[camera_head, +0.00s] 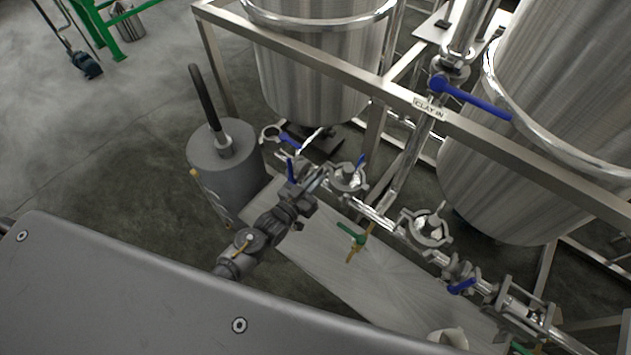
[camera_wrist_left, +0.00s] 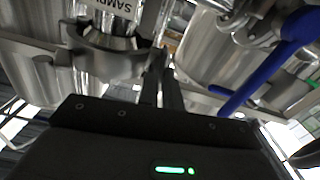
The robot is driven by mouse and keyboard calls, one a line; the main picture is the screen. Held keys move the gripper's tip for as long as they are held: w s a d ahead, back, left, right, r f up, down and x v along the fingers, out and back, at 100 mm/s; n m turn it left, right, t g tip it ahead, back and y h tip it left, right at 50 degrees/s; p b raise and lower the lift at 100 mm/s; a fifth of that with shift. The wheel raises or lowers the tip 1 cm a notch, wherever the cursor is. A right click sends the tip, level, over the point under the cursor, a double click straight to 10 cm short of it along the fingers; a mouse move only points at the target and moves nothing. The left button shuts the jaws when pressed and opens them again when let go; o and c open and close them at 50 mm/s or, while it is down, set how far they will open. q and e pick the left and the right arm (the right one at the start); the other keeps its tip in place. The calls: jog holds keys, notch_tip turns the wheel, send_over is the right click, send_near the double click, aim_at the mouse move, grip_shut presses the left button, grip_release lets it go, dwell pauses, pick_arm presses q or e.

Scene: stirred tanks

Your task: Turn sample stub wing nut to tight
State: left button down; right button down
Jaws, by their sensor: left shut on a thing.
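The sample stub shows at the top left of the left wrist view as a steel pipe with a white label reading "SAMP" (camera_wrist_left: 112,6). A grey clamp ring (camera_wrist_left: 105,55) is around it. My left gripper (camera_head: 312,187) is at the pipe line below the tanks in the head view. In the left wrist view its two dark fingers (camera_wrist_left: 160,80) point up beside the clamp, close together. They are shut on the wing nut at the clamp's side; the nut itself is mostly hidden by the fingers. My right gripper is in neither view.
A blue valve handle (camera_wrist_left: 265,65) is close to the right of the fingers. Blue levers, a clamp (camera_head: 428,229) and a green-handled tap (camera_head: 351,235) are along the pipe. A grey cylinder (camera_head: 225,170) stands left of my arm. The frame rail (camera_head: 400,92) crosses behind.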

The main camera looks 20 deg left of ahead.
pick_arm(q)
jog(key=shift+m, duration=0.5)
jog(key=c, duration=1.6)
grip_release()
jog(key=b+v, duration=0.2)
jog(key=v, duration=0.8)
jog(key=shift+s+a, duration=0.1)
jog(key=shift+s, duration=0.25)
jog(key=shift+f, duration=0.1)
